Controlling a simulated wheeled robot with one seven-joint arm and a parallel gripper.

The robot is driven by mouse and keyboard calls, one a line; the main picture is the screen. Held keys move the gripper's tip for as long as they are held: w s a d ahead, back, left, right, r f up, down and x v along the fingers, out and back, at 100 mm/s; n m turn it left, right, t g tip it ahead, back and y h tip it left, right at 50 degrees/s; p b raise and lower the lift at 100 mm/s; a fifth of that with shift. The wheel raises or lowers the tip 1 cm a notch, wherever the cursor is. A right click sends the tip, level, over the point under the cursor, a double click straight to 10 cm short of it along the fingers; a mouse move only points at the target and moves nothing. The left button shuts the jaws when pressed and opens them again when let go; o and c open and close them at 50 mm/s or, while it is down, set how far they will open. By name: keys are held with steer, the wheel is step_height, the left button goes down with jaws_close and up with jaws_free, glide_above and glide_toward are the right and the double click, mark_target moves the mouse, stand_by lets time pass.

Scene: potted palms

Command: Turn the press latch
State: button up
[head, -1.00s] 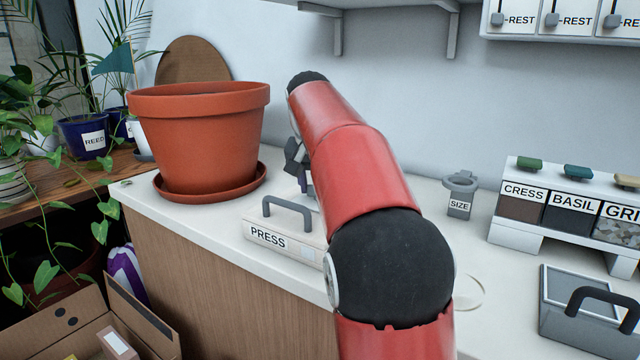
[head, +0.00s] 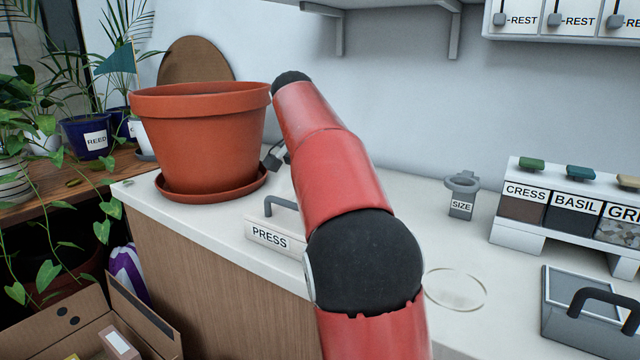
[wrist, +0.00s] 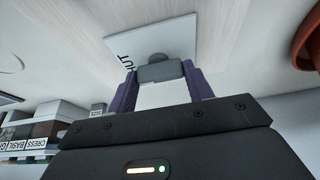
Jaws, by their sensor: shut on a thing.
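The press (head: 268,236) is a low pale box with the label PRESS and a grey handle (head: 280,203), on the white counter. My red arm covers its right part in the head view. In the wrist view, my gripper (wrist: 160,77) has its two purple fingers on either side of a grey latch block (wrist: 158,70) and is shut on it. The latch stands in front of a white plate (wrist: 176,40) with lettering that reads "HUT"; any letter before it is not visible. In the head view only a dark bit of my gripper shows beside the arm.
A large terracotta pot (head: 200,140) on a saucer stands left of the press, close to my gripper. A grey SIZE holder (head: 461,200) and labelled bins (head: 570,205) stand to the right. A lidded grey box (head: 590,300) is at the front right. A thin ring (head: 484,300) lies on the counter.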

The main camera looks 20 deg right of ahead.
steer(key=o, duration=1)
steer(key=v, duration=0.7)
steer(key=shift+a+r, duration=0.15)
steer(key=shift+r, duration=0.25)
